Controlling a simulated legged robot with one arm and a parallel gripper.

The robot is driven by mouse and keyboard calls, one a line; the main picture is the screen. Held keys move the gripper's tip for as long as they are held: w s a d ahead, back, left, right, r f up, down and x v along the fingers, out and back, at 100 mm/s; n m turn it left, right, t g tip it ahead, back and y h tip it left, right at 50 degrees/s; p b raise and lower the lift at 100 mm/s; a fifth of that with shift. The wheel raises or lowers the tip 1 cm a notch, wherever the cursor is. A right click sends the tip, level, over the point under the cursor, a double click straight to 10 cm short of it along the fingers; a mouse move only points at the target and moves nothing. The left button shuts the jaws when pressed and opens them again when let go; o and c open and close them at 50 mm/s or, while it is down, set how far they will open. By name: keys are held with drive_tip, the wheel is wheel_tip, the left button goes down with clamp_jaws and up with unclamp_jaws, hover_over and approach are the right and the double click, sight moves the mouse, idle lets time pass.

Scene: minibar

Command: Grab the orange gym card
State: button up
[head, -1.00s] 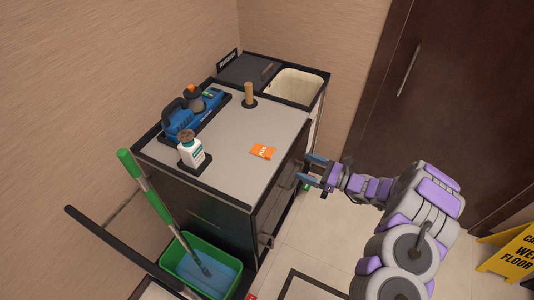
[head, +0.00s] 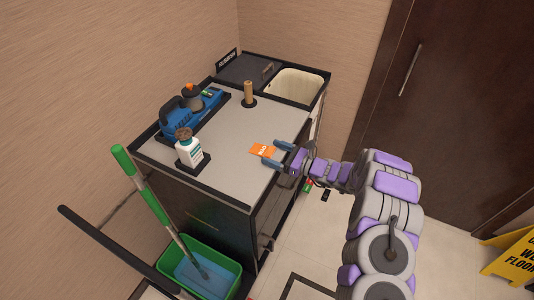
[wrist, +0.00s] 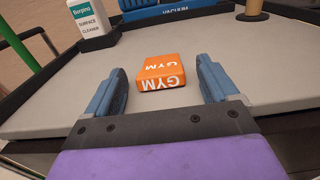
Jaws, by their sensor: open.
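The orange gym card (head: 261,150) lies flat on the grey top of the cart (head: 235,138), near its right edge. In the wrist view the card (wrist: 161,72) shows white "GYM" lettering and sits ahead of and between my two fingers. My gripper (head: 279,153) is open, its blue fingers reaching over the cart's right edge toward the card. In the wrist view my gripper's fingers (wrist: 163,88) stand apart on either side, with gaps to the card. Nothing is held.
A white cleaner bottle (head: 188,150), a blue vacuum (head: 190,112) and a wooden post (head: 248,93) stand on the cart. A cream bin (head: 296,86) is at the back. A green mop bucket (head: 222,276) is at the front. The cart top around the card is clear.

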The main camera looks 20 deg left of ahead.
drive_tip(key=shift+a, duration=0.25)
drive_tip(key=shift+d, duration=0.15)
drive_tip(key=c, duration=1.1)
